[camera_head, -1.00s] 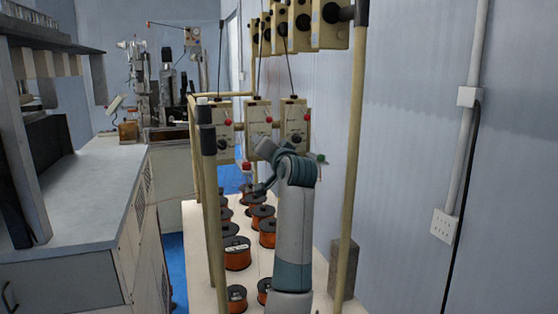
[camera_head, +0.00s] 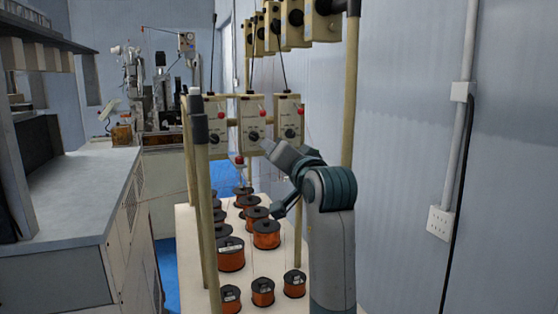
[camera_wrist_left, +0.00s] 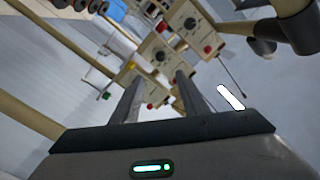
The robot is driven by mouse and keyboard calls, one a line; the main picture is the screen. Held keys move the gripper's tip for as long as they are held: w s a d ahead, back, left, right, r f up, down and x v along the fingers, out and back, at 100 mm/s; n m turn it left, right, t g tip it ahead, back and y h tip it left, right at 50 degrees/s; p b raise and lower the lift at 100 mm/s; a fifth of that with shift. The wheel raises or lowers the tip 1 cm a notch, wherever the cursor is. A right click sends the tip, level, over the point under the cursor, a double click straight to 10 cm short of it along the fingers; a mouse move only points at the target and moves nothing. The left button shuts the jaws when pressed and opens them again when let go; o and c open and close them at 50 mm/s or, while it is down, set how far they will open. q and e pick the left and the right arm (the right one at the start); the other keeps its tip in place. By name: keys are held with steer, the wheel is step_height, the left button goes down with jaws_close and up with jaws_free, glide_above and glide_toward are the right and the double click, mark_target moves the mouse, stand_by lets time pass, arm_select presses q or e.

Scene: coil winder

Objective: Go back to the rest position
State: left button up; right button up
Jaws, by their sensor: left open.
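My left gripper (camera_wrist_left: 157,92) shows in the left wrist view with its two fingers apart and nothing between them. Behind the fingers are cream tension boxes with dark dials and red knobs, seen tilted. In the head view one arm of mine rises at the lower middle right, its upper end bent left, in front of the frame (camera_head: 203,190). The row of boxes (camera_head: 253,122) hangs on that frame, just beyond the arm's upper end. The fingers are hard to make out there. My right gripper is in neither view.
Several copper wire spools (camera_head: 231,254) stand on the white base (camera_head: 188,230) below the boxes. A grey counter (camera_head: 75,195) is at the left. A wall with a conduit and socket (camera_head: 440,222) is at the right. Blue floor shows between counter and base.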

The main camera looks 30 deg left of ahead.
arm_select(q)
steer(key=shift+s+d, duration=0.35)
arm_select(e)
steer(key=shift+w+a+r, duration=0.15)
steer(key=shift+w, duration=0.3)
arm_select(q)
steer(key=shift+f, duration=0.15)
